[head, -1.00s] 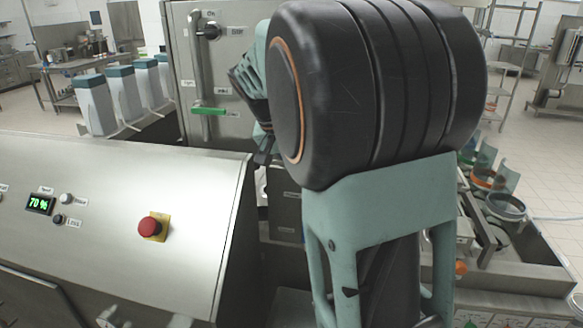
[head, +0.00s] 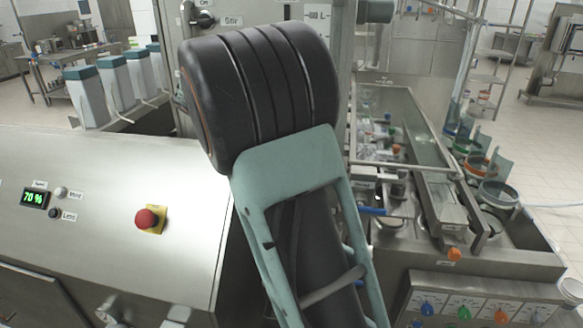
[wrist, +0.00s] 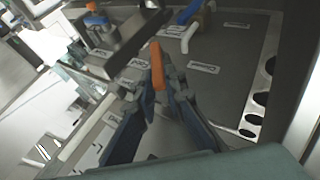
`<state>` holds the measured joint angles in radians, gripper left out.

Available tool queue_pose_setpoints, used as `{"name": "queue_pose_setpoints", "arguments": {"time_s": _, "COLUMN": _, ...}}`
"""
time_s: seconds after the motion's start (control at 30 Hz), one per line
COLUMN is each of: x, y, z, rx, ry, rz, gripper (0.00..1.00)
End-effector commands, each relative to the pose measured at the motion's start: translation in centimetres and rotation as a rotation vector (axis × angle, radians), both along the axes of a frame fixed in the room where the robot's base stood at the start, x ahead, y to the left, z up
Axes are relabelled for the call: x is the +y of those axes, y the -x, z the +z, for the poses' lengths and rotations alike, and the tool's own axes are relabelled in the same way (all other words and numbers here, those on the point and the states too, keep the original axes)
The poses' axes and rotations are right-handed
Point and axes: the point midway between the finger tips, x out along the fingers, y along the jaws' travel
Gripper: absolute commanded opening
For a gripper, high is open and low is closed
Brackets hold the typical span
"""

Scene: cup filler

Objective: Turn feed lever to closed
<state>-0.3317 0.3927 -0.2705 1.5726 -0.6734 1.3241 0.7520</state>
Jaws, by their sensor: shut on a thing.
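In the wrist view an orange lever handle (wrist: 157,64) stands between the fingertips of my gripper (wrist: 158,84). My gripper is shut on this handle, and the fingers touch it from both sides. I take it to be the feed lever; its lower part is hidden by the fingers. White labels lie on the grey panel (wrist: 226,85) around it, one to the right of the handle (wrist: 204,69), but their lettering is too blurred to read surely. In the head view my own arm hides my gripper and the lever.
In the wrist view a pale, bent handle (wrist: 190,36) stands just beyond the lever. Dark round holes line a light strip (wrist: 258,100) at right. In the head view a red stop button (head: 147,219) sits on the control panel (head: 100,250), and a machine with trays stands at right.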

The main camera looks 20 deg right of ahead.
Motion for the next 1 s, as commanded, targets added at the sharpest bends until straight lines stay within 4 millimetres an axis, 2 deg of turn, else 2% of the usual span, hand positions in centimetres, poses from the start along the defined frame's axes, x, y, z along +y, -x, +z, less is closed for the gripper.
{"name": "queue_pose_setpoints", "arguments": {"time_s": 0.13, "x": 0.1, "y": 0.0, "z": -0.1, "rx": 0.0, "ry": -0.004, "rz": 0.003, "gripper": 0.0}}
{"name": "queue_pose_setpoints", "arguments": {"time_s": 0.17, "x": 0.2, "y": 0.0, "z": -0.1, "rx": 0.0, "ry": -0.004, "rz": 0.003, "gripper": 0.14}}
{"name": "queue_pose_setpoints", "arguments": {"time_s": 0.3, "x": 0.1, "y": 0.0, "z": -0.1, "rx": 0.0, "ry": -0.003, "rz": 0.002, "gripper": 0.28}}
{"name": "queue_pose_setpoints", "arguments": {"time_s": 0.67, "x": 0.5, "y": 0.0, "z": 0.4, "rx": -0.001, "ry": -0.001, "rz": 0.002, "gripper": 0.28}}
{"name": "queue_pose_setpoints", "arguments": {"time_s": 0.77, "x": 1.4, "y": -0.1, "z": 1.4, "rx": -0.003, "ry": -0.002, "rz": 0.004, "gripper": 0.28}}
{"name": "queue_pose_setpoints", "arguments": {"time_s": 1.0, "x": 5.0, "y": -0.1, "z": 5.1, "rx": -0.004, "ry": -0.003, "rz": 0.003, "gripper": 0.28}}
